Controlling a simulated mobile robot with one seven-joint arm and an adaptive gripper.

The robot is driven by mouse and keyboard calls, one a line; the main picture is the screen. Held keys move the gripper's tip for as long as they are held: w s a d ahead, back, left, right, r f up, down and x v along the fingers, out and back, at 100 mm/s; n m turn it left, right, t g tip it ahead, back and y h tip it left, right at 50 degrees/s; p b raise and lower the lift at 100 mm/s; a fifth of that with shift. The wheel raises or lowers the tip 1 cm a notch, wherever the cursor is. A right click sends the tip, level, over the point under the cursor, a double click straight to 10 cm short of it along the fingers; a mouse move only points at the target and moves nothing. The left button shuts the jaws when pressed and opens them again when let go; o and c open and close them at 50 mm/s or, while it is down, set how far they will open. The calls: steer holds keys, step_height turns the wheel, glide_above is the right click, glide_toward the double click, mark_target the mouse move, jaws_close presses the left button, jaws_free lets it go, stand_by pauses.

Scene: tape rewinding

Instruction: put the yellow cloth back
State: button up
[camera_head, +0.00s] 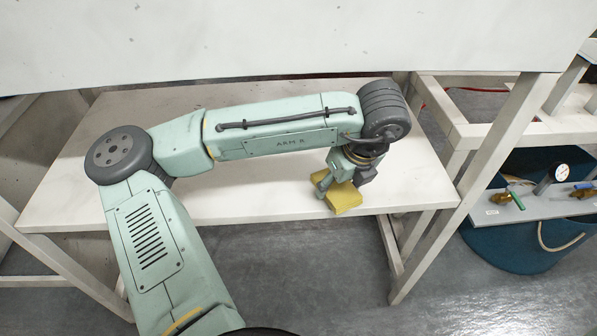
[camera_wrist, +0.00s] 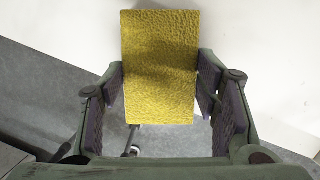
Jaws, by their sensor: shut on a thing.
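The yellow cloth (camera_head: 344,198) shows at the front edge of the white table, below my gripper (camera_head: 341,184). In the wrist view the yellow cloth (camera_wrist: 160,65) is a thick, rough-textured rectangular block between my two fingers (camera_wrist: 160,95). My gripper is shut on it, with a finger at each side of its lower part. The far end of the cloth extends over the white table surface, and its near end is over the grey floor. I cannot tell whether the cloth touches the table.
The white table (camera_head: 260,200) is largely bare around my arm. A white panel (camera_head: 280,35) stands above its back. At the right are slanted white frame legs (camera_head: 480,180) and a board with a gauge (camera_head: 562,172) and valves over a blue tub (camera_head: 510,235).

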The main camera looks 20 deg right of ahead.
mark_target(299, 183)
steer(key=w+a, duration=0.4)
steer(key=shift+p, duration=0.4)
steer(key=shift+w+a+p, duration=0.3)
steer(key=shift+w+a, duration=0.65)
steer(key=shift+w+a+f, duration=0.15)
steer(key=shift+f, duration=0.65)
steer(key=shift+f, duration=0.25)
steer(key=o, duration=1.1)
steer(key=shift+f, duration=0.1)
